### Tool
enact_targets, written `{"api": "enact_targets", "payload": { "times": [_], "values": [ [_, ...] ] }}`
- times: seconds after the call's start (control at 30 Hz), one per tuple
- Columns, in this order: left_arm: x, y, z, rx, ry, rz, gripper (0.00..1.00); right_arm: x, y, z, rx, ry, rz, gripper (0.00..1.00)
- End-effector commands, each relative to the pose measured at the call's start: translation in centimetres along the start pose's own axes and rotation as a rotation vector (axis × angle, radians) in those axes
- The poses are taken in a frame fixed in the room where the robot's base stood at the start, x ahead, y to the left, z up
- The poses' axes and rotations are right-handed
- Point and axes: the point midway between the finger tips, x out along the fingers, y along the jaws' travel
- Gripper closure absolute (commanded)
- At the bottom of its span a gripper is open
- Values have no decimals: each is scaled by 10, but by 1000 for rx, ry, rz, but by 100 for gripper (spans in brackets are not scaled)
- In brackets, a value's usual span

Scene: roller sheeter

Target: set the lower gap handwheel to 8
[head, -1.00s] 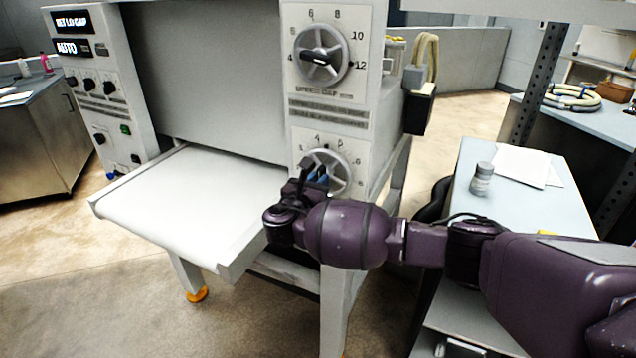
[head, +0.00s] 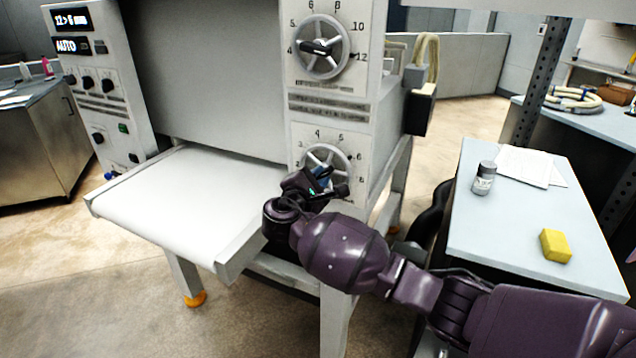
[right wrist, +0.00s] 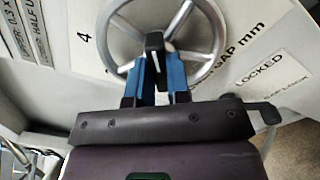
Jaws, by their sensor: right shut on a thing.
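The lower gap handwheel (head: 326,153) is a grey spoked wheel on the machine's white front panel, below the upper wheel. Numbers are printed around it; the arm covers its lower part. My right gripper (head: 320,178) is at this wheel. In the right wrist view, its blue fingers (right wrist: 153,80) are shut on the wheel's black centre bar (right wrist: 154,55), which has a white stripe. The wheel's grey rim (right wrist: 218,42) curves around it. I cannot tell which number the wheel points to. My left gripper is not in view.
The upper handwheel (head: 320,47) sits above. A control box (head: 98,95) at left has lit displays. The white infeed table (head: 190,195) juts out left of my arm. A side table (head: 510,225) at right bears a jar (head: 484,178), paper and a yellow block (head: 555,245). A "LOCKED" label (right wrist: 258,72) is beside the wheel.

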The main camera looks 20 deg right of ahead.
Motion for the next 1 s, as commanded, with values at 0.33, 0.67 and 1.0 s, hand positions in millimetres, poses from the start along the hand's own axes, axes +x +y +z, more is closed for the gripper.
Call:
{"api": "enact_targets", "payload": {
  "times": [0.33,0.67,1.0],
  "values": [
    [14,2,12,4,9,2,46,-2,-5,-4,327,5,-7,100],
    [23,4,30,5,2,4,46,-2,-5,-4,605,4,-7,100],
    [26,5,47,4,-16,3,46,-1,-4,-3,777,3,-7,100]
  ]
}}
